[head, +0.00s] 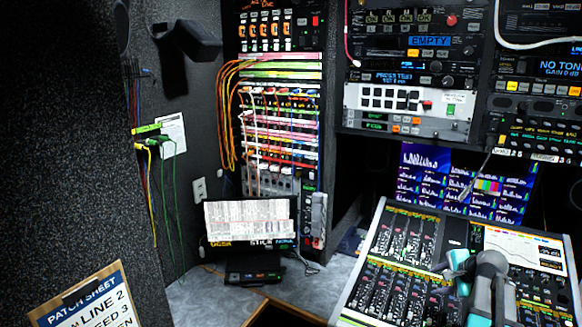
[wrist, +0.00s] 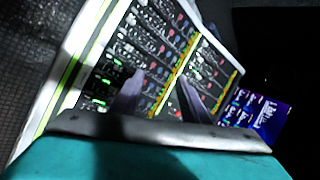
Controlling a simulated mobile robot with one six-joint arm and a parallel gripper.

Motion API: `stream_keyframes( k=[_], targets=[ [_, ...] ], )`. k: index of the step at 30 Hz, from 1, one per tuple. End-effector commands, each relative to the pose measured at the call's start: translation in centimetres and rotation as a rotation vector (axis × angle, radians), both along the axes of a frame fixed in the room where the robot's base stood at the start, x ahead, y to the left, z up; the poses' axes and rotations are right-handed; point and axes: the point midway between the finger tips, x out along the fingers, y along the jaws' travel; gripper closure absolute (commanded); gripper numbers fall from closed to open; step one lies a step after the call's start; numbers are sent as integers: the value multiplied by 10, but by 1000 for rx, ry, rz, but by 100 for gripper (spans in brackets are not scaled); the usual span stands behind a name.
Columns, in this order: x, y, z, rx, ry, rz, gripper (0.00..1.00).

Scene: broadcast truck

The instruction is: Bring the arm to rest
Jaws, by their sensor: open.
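My gripper (wrist: 160,92) shows in the wrist view with its two dark fingers spread apart and nothing between them. The fingers point over the mixing console (wrist: 150,45), with its rows of knobs and green lights. In the head view my teal and grey arm (head: 485,280) stands at the lower right, in front of the console (head: 395,240). The fingertips cannot be made out there. Whether the fingers touch the console cannot be told.
A patch rack (head: 280,130) with many cables stands at the back. A screen wall (head: 465,180) is behind the console, below equipment racks (head: 410,60). A small device (head: 252,262) sits on the grey counter (head: 195,300). A patch sheet clipboard (head: 92,300) is at lower left.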

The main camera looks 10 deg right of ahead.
Motion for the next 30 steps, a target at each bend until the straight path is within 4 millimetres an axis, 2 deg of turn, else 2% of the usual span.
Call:
stream_keyframes(
  k=[1,3,14,23,30],
  targets=[
    [1,16,-19,-3,27,36,59],
    [1,35,-43,-13,63,85,59],
    [-18,134,-155,-63,241,355,59],
    [-57,212,-237,-102,379,598,59],
    [-101,268,-295,-131,484,803,59]
  ],
)
